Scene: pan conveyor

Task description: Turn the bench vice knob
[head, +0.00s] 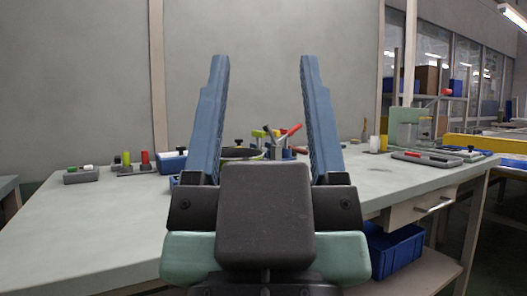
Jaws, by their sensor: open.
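My gripper (265,75) fills the middle of the head view, its two long blue fingers wide apart and pointing away over the workbench (85,225). No object is between the fingertips. I cannot make out the bench vice or its knob for sure. A blue item with a dark top (172,161) stands on the bench just left of the left finger, partly hidden by it. Between the fingers, farther back, is a cluster of tools with red, yellow and green handles (280,135); its lower part is hidden by my gripper.
At the left rear are a grey block (81,175) and a holder with green and red pieces (133,165). A drawer (420,207) and a blue bin (393,249) are below. The left front bench top is clear.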

